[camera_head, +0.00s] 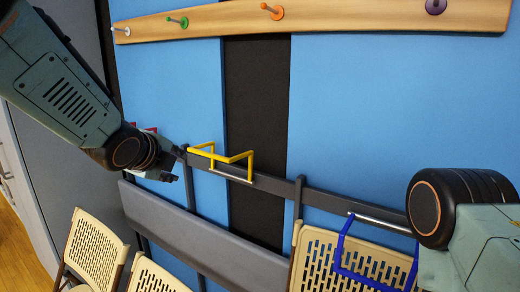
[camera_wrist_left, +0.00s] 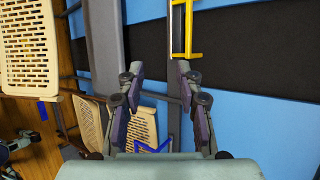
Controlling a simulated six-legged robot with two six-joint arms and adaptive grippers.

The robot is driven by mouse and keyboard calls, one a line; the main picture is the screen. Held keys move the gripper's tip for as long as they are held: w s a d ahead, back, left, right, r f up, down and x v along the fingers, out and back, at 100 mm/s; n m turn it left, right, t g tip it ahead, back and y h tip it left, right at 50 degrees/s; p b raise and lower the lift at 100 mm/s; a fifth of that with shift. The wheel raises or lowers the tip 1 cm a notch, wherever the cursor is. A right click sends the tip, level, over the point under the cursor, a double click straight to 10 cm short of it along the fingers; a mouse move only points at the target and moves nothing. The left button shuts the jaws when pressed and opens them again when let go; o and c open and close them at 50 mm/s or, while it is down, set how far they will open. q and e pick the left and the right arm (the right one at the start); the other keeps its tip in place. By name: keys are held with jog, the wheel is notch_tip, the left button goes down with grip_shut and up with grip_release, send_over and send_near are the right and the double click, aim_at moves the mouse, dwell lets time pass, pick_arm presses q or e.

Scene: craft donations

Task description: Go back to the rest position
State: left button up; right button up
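My left gripper (camera_head: 172,165) is in front of the blue wall panel, left of the yellow bracket, in the head view. In the left wrist view its two fingers (camera_wrist_left: 158,76) are spread apart with nothing between them, so it is open. The yellow bracket (camera_head: 237,157) hangs on the dark horizontal rail; in the left wrist view it (camera_wrist_left: 196,35) lies beyond the fingertips, apart from them. My right arm comes in at the right edge of the head view; its gripper is out of the picture.
A wooden peg board (camera_head: 330,20) with coloured pegs crosses the top. A blue bracket (camera_head: 341,243) hangs at the lower right, close to my right arm. Perforated beige chairs (camera_head: 97,245) stand along the bottom. A grey bar (camera_head: 190,232) runs below the rail.

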pick_arm(q)
jog(key=s+a+f+n+g+b, duration=0.1)
jog(key=s+f+n+b, duration=0.35)
jog(key=f, duration=0.75)
jog(key=s+f+n+g+b, duration=0.2)
jog(key=s+f+n, duration=0.55)
jog(key=f, duration=0.55)
jog(key=s+a+f+n+g+b, duration=0.1)
jog(key=s+f+n+b, duration=0.5)
jog(key=f, duration=0.6)
jog(key=s+a+f+n+g+y+b, duration=0.1)
jog(key=s+f+n+g+b, duration=0.3)
jog(key=s+f, duration=2.2)
jog(key=s+a+g+b, duration=0.1)
jog(key=g+b, duration=0.2)
jog(key=b, duration=0.2)
jog(key=shift+s+f+n, duration=0.15)
jog(key=shift+s+n, duration=0.1)
jog(key=shift+n, duration=0.15)
pick_arm(e)
notch_tip(320, 180, down, 22)
jog(key=s, duration=0.1)
jog(key=shift+s+r, duration=0.15)
jog(key=shift+r, duration=0.1)
